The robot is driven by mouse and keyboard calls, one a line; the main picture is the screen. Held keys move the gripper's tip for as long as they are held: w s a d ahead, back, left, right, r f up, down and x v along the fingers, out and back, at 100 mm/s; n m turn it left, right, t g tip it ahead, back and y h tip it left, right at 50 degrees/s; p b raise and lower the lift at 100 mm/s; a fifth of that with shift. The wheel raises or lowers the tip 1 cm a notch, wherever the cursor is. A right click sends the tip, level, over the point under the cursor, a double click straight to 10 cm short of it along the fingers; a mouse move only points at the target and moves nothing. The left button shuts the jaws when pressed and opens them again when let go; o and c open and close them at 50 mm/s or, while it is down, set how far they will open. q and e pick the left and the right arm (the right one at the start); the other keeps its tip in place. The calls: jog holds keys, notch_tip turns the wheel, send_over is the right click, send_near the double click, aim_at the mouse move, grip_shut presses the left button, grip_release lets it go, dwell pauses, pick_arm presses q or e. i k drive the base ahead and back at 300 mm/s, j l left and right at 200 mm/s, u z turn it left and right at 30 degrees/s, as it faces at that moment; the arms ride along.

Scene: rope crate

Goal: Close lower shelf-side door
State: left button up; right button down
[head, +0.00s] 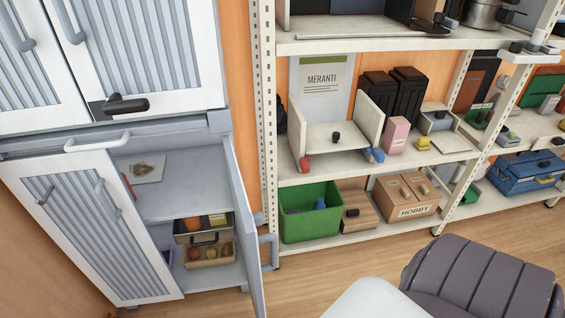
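The lower shelf-side door (243,220) of the white and grey cabinet stands wide open. I see it nearly edge-on, swung out toward me beside the shelving rack. Its grey handle (268,252) sticks out on the right, near the rack's upright. The open compartment (180,185) behind it shows a paper on its upper board and a box of round fruit-like items below. The lower left door (88,228), with slatted panel, looks shut. Neither of my grippers is in view.
A metal rack (268,120) stands close to the right of the open door, holding a green crate (310,212), a HOBBY box (407,196) and a blue toolbox (525,172). A dark ribbed object (480,280) and a white rounded shape fill the lower right. Wooden floor (330,268) shows between.

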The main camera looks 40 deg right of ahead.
aim_at(250, 239)
jog(key=l, duration=1.4)
